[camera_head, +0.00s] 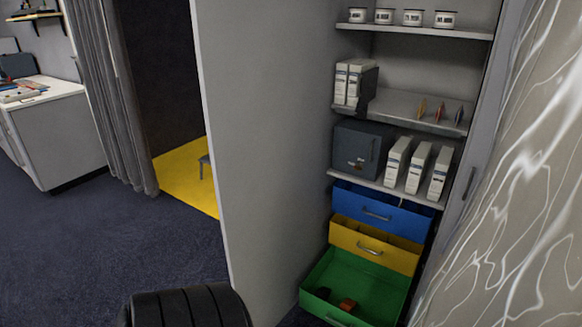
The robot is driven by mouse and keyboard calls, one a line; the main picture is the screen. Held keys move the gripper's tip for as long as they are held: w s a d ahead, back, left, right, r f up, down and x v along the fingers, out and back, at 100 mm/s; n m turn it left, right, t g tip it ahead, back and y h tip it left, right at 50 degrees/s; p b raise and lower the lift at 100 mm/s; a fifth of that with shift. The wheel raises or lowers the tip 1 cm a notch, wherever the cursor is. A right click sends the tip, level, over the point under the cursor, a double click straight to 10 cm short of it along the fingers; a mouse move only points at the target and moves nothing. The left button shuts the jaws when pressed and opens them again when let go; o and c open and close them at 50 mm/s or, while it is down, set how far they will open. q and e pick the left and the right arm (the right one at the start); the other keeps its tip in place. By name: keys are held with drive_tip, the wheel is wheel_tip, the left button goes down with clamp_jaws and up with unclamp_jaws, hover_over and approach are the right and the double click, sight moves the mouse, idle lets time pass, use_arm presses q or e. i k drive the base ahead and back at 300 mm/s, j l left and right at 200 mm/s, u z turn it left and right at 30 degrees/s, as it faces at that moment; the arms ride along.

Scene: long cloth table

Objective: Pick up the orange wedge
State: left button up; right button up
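Three small thin pointed pieces stand in a row on the middle shelf of the cabinet. The left one looks orange-yellow (422,108), the middle one orange-red (440,112) and the right one dark (459,115). A small orange-brown piece (347,305) lies in the open green drawer (385,294), beside a darker piece (322,293). I cannot tell for sure which of these is the orange wedge. Neither of my grippers is in view.
Binders (356,82) stand left on the middle shelf (400,107); a dark box (360,147) and white binders are below. Blue (400,218) and yellow (390,250) drawers sit above the green one. A grey panel (265,150) flanks the cabinet. Floor at left is clear.

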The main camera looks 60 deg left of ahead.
sight(348, 306)
drive_tip(key=j+u, duration=0.1)
drive_tip(key=u, duration=1.3)
